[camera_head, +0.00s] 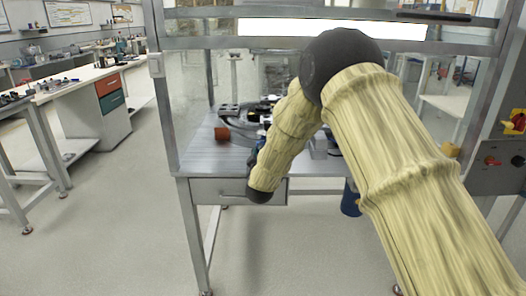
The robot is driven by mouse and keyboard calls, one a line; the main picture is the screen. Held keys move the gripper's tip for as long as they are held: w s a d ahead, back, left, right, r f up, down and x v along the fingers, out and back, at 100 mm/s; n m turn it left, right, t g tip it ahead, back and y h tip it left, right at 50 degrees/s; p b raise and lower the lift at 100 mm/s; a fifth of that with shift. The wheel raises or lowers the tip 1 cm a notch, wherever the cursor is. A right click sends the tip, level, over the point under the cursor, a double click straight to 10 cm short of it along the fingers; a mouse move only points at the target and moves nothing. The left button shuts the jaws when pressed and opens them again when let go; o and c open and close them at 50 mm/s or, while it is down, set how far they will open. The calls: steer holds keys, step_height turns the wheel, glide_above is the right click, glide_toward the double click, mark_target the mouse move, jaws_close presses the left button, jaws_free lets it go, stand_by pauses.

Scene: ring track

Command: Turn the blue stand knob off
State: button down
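I cannot make out the blue stand knob for certain. A small blue part (266,125) shows among dark equipment on the metal bench (200,158), partly behind my arm. A dark curved piece (238,124), perhaps part of the ring track, lies there too. My arm rises from the lower right to a dark elbow and bends down to a dark joint in front of the bench drawer. My gripper is not clearly seen; a dark shape just above that joint may be part of it. Its fingers and anything between them are hidden.
A blue cylinder (350,199) is below the bench. Metal posts and clear panels frame the bench. Floor at the left is free.

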steer(key=shift+f, duration=0.1)
stand_by(0.3)
steer(key=c, duration=1.6)
jaws_free()
steer(key=s, duration=0.8)
